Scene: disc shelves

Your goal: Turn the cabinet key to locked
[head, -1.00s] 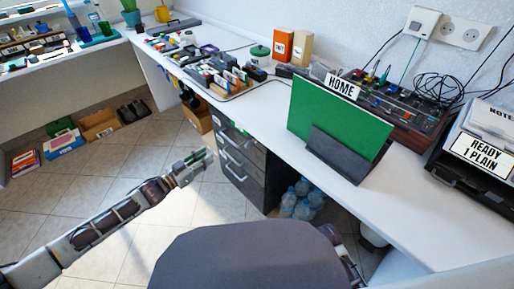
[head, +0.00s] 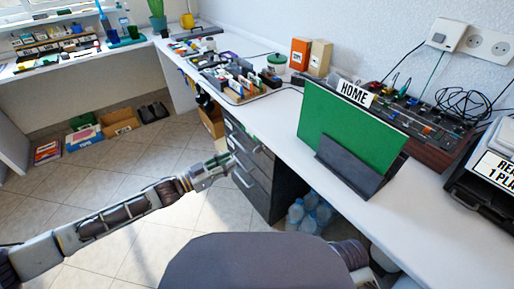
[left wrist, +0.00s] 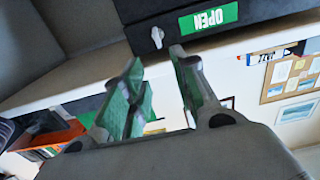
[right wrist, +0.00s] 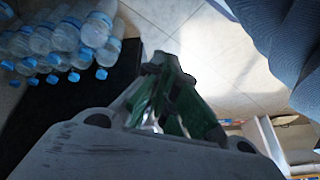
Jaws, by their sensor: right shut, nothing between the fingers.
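The dark grey drawer cabinet (head: 262,185) stands under the white desk. The image there is tilted. The key is too small to make out in the head view. My left gripper (head: 236,157) is in front of the cabinet's upper part. In the left wrist view its green-padded fingers (left wrist: 157,60) are apart and empty, short of the key. My right gripper (right wrist: 168,68) is shut and empty, low near the floor.
Water bottles (head: 308,212) stand under the desk right of the cabinet. A green HOME board (head: 345,130) in a dark stand is on the desk. A disc tray (head: 240,100) lies above the cabinet. The tiled floor (head: 130,180) at left is open.

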